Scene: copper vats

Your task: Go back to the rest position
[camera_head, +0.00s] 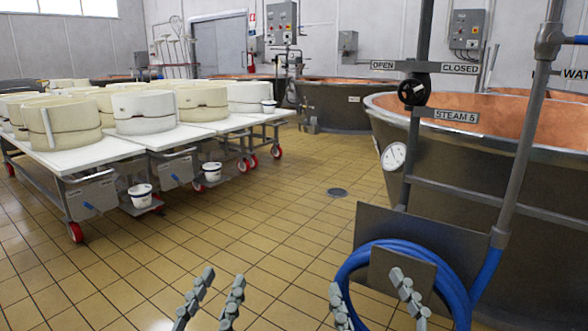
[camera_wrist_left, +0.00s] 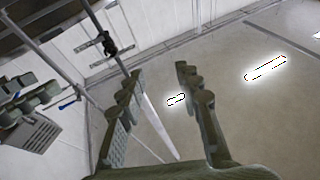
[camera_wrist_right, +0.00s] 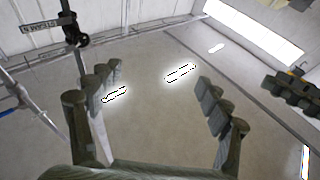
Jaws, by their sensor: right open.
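My left gripper (camera_head: 212,298) is at the bottom of the head view, left of centre. Its fingers are apart with nothing between them, and it also shows open in the left wrist view (camera_wrist_left: 160,95). My right gripper (camera_head: 372,300) is at the bottom right of the head view, in front of the blue hose coil. Its fingers are apart and empty, and it shows open in the right wrist view (camera_wrist_right: 160,95). Both wrist views look up toward the ceiling and walls. My two grippers are apart from each other.
A blue hose (camera_head: 455,290) hangs coiled on a bracket before the large copper vat (camera_head: 480,185) at right. A valve (camera_head: 414,89) is on its vertical pipe. White tables (camera_head: 85,157) with cheese moulds (camera_head: 145,112) stand at left. The tiled floor (camera_head: 270,215) between is clear, with a drain (camera_head: 337,192).

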